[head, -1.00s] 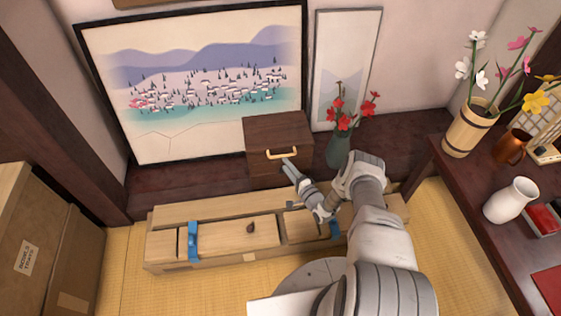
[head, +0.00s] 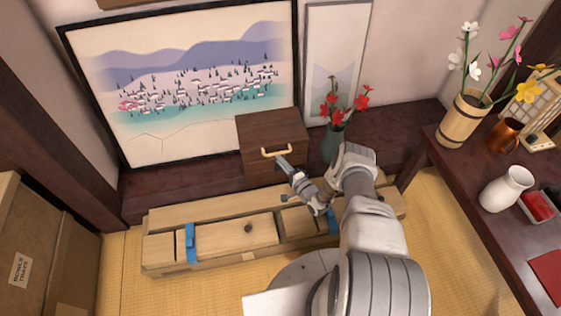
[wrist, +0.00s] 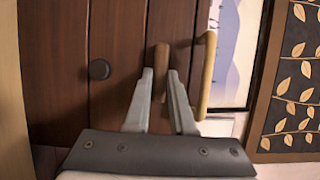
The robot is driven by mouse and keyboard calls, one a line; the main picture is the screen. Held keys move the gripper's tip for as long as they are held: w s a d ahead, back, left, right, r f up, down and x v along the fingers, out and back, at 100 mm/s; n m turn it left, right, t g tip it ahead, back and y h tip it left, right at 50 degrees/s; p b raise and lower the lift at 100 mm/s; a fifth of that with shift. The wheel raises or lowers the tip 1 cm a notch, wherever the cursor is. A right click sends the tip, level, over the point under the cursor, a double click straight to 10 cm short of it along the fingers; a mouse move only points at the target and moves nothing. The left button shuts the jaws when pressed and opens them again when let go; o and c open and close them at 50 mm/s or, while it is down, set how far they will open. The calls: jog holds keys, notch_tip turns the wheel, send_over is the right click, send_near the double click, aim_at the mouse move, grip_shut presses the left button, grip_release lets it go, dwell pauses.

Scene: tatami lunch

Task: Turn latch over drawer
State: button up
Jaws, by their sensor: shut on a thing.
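A dark brown wooden drawer box (head: 262,130) stands on the dark ledge, with a pale bent handle (head: 276,152) on it. The wrist view shows its dark plank face (wrist: 116,40) close up, with the handle (wrist: 209,70) just right of my fingers and a dark round knob (wrist: 99,69) to the left. A brown wooden latch bar (wrist: 161,58) is between my fingertips. My gripper (wrist: 161,75) is shut on this latch. In the head view my gripper (head: 282,161) is at the handle side of the box, and the latch is too small or hidden to make out.
A long pale wooden chest (head: 248,232) with blue straps lies below the ledge. A dark vase (head: 333,143) with red flowers stands right of the drawer box. A dark table (head: 455,190) with vases is at right; cardboard boxes (head: 30,240) are at left.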

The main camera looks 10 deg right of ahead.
grip_shut()
jog(key=shift+r, duration=0.1)
jog(key=shift+a+r+n+g+h+p, duration=0.2)
jog(key=shift+n+g+h+p, duration=0.35)
jog(key=shift+n+h, duration=1.15)
jog(key=shift+a+r+n+g+h+p, duration=0.15)
jog(key=shift+n+g+h+p, duration=0.45)
jog(key=shift+n, duration=2.15)
jog(key=shift+a+r+n+g+h+p, duration=0.1)
jog(key=shift+a+n+g+h+p, duration=0.25)
jog(key=shift+n+h, duration=1.4)
jog(key=shift+n+y, duration=0.55)
jog(key=shift+n, duration=0.05)
jog(key=shift+d, duration=0.1)
jog(key=o, duration=0.7)
grip_release()
